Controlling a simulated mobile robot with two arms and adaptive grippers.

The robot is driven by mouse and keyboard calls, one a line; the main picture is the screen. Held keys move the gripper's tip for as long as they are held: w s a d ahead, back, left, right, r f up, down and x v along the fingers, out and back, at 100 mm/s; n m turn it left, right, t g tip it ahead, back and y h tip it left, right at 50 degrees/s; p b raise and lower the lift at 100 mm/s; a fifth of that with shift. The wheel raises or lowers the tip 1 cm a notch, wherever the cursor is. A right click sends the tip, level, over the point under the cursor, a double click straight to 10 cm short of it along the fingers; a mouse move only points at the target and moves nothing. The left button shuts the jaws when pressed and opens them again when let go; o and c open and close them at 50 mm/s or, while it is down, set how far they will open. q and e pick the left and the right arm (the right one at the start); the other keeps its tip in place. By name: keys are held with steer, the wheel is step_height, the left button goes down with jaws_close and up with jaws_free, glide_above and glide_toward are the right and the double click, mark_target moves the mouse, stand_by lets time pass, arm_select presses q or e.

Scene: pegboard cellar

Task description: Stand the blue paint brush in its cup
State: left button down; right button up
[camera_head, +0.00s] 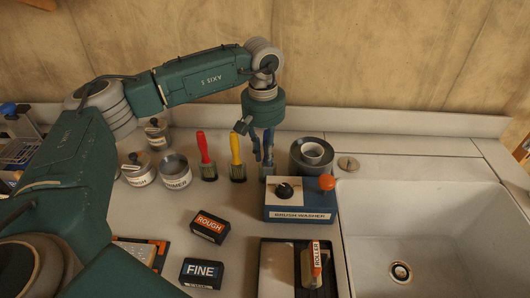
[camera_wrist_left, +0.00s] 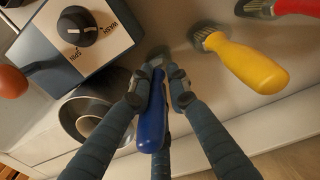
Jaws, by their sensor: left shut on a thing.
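My left gripper (camera_head: 264,151) points down behind the blue brush washer. It is shut on the blue paint brush, whose handle (camera_wrist_left: 152,118) shows between the fingers in the left wrist view. The brush is roughly upright, with its lower end near the counter; whether that end touches anything is hard to tell. A grey cylindrical vessel (camera_head: 311,149) with a smaller pale ring inside stands just right of the gripper. It also shows in the left wrist view (camera_wrist_left: 70,118). I cannot tell for sure which thing is the brush's cup. My right gripper is not in view.
The brush washer (camera_head: 300,210) has a dark knob and orange ball. A yellow brush (camera_head: 236,150) and red brush (camera_head: 204,148) stand left of the gripper. Tins (camera_head: 175,172), ROUGH (camera_head: 209,226) and FINE (camera_head: 202,272) blocks lie left. The sink (camera_head: 430,225) is right.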

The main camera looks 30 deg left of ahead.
arm_select(q)
steer(key=c, duration=1.6)
jaws_free()
step_height(320, 180, up, 12)
steer(key=shift+s+a+r, duration=0.1)
